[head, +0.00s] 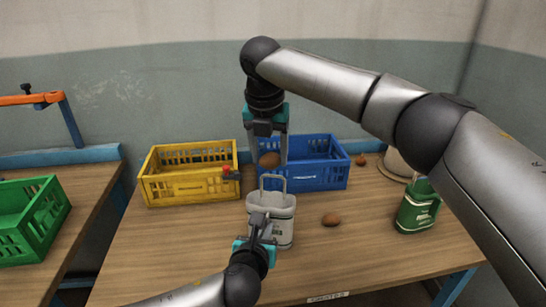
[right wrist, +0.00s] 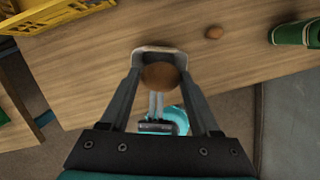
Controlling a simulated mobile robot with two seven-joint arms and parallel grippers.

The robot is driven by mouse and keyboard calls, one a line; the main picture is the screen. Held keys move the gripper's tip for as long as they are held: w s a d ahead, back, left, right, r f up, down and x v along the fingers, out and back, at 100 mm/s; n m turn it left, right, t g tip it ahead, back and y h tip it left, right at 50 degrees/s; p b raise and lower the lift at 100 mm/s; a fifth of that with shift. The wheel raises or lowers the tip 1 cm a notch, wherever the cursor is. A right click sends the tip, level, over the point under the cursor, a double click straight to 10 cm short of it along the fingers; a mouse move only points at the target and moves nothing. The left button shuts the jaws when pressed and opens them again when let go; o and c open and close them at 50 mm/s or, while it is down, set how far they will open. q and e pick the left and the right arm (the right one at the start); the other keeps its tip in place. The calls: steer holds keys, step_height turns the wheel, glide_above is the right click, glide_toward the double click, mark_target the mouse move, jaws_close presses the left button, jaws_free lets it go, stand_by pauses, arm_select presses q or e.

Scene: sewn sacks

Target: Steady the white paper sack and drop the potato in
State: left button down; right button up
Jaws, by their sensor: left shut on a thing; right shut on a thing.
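The white paper sack (head: 284,229) stands upright on the table with dark print on its side. My left gripper (head: 262,215) is shut on the near side of the sack. My right gripper (head: 271,158) is above the sack, pointing down, shut on a brown potato (head: 268,161). In the right wrist view the potato (right wrist: 161,76) sits between the fingertips. My left gripper's fingers (right wrist: 156,104) show below the potato there.
A yellow crate (head: 190,186) and a blue crate (head: 318,181) stand behind the sack. One loose potato (head: 332,219) lies right of it, another (head: 360,160) farther back. The table's front is mostly clear.

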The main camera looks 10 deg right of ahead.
glide_toward(270, 192)
steer(key=shift+s+d+f, duration=0.1)
steer(key=shift+s+f, duration=0.2)
steer(key=shift+f, duration=0.3)
steer(key=shift+s+d+f, duration=0.1)
steer(key=shift+s+f, duration=0.25)
steer(key=shift+f, duration=0.25)
steer(key=shift+f, duration=0.1)
stand_by(0.6)
steer(key=shift+s+x, duration=0.25)
steer(key=shift+x, duration=0.75)
steer(key=shift+s+x, duration=0.2)
steer(key=shift+x, duration=0.85)
steer(key=shift+a+f, duration=0.15)
steer(key=shift+a, duration=0.05)
steer(key=o, duration=1.2)
steer(key=d+v, duration=0.1)
steer(key=v, duration=1.1)
steer(key=shift+a, duration=0.45)
